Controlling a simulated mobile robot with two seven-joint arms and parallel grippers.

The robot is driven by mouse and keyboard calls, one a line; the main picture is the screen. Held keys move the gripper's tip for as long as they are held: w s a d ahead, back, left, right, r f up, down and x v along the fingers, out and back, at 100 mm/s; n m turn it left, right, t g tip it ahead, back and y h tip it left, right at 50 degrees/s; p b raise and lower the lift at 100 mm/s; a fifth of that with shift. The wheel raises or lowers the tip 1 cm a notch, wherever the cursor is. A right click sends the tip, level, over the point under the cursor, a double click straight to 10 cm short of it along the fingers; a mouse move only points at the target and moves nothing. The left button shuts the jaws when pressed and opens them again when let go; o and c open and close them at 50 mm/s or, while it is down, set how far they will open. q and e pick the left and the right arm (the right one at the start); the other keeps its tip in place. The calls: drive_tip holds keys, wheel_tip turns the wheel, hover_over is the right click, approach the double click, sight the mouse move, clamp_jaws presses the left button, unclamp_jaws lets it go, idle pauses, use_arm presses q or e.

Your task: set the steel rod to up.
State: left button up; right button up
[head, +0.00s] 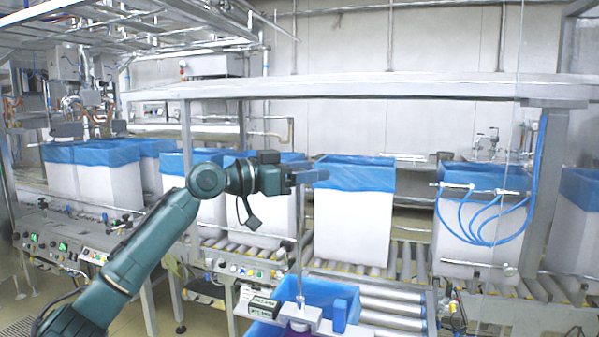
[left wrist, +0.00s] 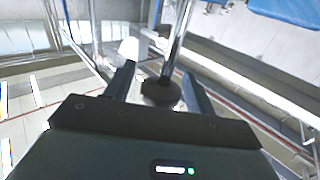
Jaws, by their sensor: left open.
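The steel rod (head: 300,240) is a thin upright bar in the head view, rising from a white bracket near the bottom centre to my left gripper. In the left wrist view a shiny rod (left wrist: 178,42) ends in a dark round knob (left wrist: 160,92) between my fingers. My left gripper (head: 308,177) is at the top of the rod, its fingers pointing right; it also shows in the left wrist view (left wrist: 158,76). Its fingers are open, one on each side of the knob, with gaps visible. My right gripper is not in view.
Several white boxes with blue liners, such as one box (head: 353,215), stand behind on a roller conveyor (head: 400,258). A blue bin (head: 318,292) is below the gripper. A control panel (head: 238,268) is at lower left. A long shelf (head: 380,87) runs above.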

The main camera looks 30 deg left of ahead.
use_arm(q)
drive_tip(key=shift+s+a+f, duration=0.1)
drive_tip(key=shift+s+a, duration=0.1)
drive_tip(key=b+v, duration=0.7)
drive_tip(key=v, duration=0.5)
drive_tip(key=shift+s, duration=0.25)
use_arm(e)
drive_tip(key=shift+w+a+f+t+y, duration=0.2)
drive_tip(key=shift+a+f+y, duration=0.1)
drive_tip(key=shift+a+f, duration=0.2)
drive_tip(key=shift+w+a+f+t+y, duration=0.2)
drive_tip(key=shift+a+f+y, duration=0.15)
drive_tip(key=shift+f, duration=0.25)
use_arm(q)
drive_tip(key=shift+a, duration=0.1)
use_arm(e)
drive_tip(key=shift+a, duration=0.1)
